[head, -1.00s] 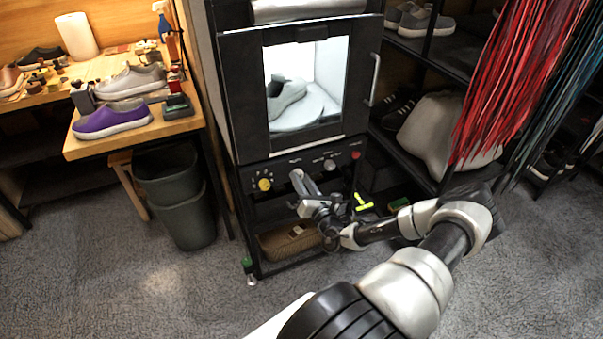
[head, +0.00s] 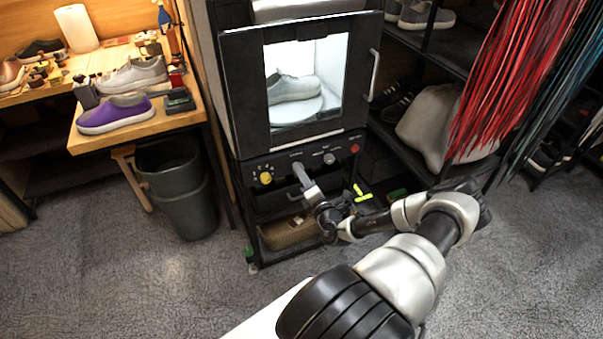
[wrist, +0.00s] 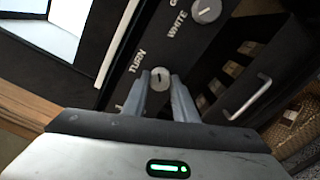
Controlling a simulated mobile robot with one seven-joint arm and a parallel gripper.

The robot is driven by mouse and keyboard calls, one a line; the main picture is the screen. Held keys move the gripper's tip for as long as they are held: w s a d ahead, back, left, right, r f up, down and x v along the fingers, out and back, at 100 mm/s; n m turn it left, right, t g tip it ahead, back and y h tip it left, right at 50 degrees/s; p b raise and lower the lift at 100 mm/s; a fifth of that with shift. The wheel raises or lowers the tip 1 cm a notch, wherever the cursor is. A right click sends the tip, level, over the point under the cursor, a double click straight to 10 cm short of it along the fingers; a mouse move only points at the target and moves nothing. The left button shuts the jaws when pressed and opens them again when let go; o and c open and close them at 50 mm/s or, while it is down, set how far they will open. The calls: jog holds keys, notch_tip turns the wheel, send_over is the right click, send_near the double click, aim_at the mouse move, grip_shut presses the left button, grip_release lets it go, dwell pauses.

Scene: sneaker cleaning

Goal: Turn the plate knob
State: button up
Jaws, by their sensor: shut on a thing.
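The plate knob (wrist: 160,79) is a small grey knob beside the word TURN on the black front panel. My gripper (wrist: 160,88) has one finger on each side of it and is shut on it. Inside the cabinet, a round white plate (head: 292,111) carries a pale grey sneaker (head: 294,88), seen side-on behind the window.
A yellow knob (head: 265,178) is left of my gripper; a grey knob (head: 329,158) and red button (head: 355,148) are right. The cabinet door (head: 240,95) is shut. A bin (head: 185,205) stands left; shelves with shoes and hanging laces are right.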

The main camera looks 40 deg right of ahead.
dwell(0.5)
jog(key=o, duration=1)
jog(key=shift+o, duration=0.2)
jog(key=p+v, duration=0.2)
jog(key=v, duration=1.5)
jog(key=shift+s, duration=0.25)
